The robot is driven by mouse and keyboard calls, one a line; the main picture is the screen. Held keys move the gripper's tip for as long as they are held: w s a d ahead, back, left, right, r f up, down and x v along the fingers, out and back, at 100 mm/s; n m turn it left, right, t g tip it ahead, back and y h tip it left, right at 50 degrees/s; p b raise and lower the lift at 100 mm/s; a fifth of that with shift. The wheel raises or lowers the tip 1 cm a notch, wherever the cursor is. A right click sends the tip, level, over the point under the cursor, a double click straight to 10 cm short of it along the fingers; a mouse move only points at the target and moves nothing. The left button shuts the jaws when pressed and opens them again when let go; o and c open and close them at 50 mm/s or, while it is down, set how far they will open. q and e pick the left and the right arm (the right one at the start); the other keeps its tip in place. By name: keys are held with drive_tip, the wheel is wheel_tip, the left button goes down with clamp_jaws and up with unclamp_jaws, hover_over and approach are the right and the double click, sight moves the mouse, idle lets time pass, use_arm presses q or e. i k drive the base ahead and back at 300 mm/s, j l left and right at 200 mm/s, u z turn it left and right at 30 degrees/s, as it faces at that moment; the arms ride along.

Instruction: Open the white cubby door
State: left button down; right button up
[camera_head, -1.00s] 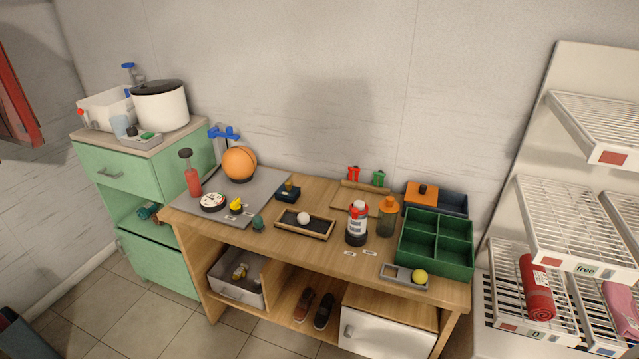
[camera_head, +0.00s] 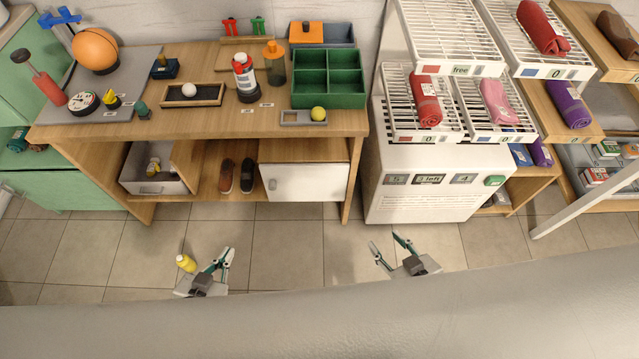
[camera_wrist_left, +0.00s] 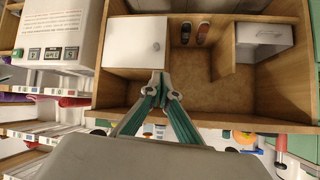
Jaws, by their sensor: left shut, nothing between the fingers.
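The white cubby door (camera_head: 310,183) is shut, at the lower right of the wooden bench (camera_head: 215,127), with a small handle at its left side. In the left wrist view, which looks upside down, the door (camera_wrist_left: 130,45) is at the upper left with its knob near its right edge. My left gripper (camera_head: 226,254) is shut and empty, out in front of the bench and left of the door; its fingertips (camera_wrist_left: 160,82) meet in the left wrist view, apart from the door. My right gripper (camera_head: 389,240) is open and empty, in front of the white rack unit.
Left of the door are shoes (camera_head: 237,176) in an open cubby and a grey drawer (camera_head: 150,187). A green divided box (camera_head: 328,100) stands on the bench. A white wire rack unit (camera_head: 420,205) stands right of it. A yellow bottle (camera_head: 187,263) is near my left gripper.

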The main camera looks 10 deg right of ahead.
sight(310, 182)
drive_tip(key=l+u, duration=0.5)
drive_tip(key=l, duration=0.8)
